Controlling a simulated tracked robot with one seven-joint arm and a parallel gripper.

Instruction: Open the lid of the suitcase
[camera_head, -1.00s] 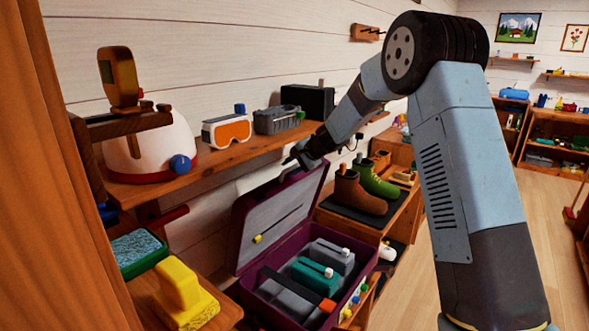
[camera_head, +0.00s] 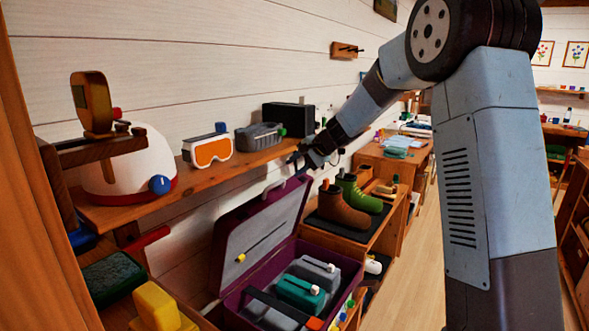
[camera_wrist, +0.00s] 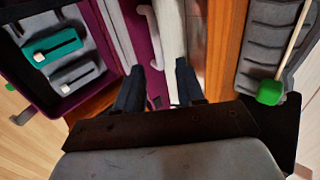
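The purple suitcase (camera_head: 345,264) stands below the wall shelf, with grey and teal packed items inside. Its lid (camera_head: 303,190) is raised and stands nearly upright at the back, pale lining facing out. My gripper (camera_head: 298,163) is at the lid's upper right corner. In the wrist view, my gripper's two dark fingers (camera_wrist: 158,82) are apart, with the purple lid edge (camera_wrist: 142,40) and a thin curved handle (camera_wrist: 153,38) in front of and between them. I cannot tell whether a finger touches the lid.
The wooden shelf (camera_head: 215,177) just behind the lid holds a white helmet (camera_head: 128,168), orange goggles (camera_head: 211,150), a grey case (camera_head: 259,136) and a black box (camera_head: 289,117). Brown (camera_head: 341,211) and green boots (camera_head: 361,192) stand on a rack at right. The floor at right is clear.

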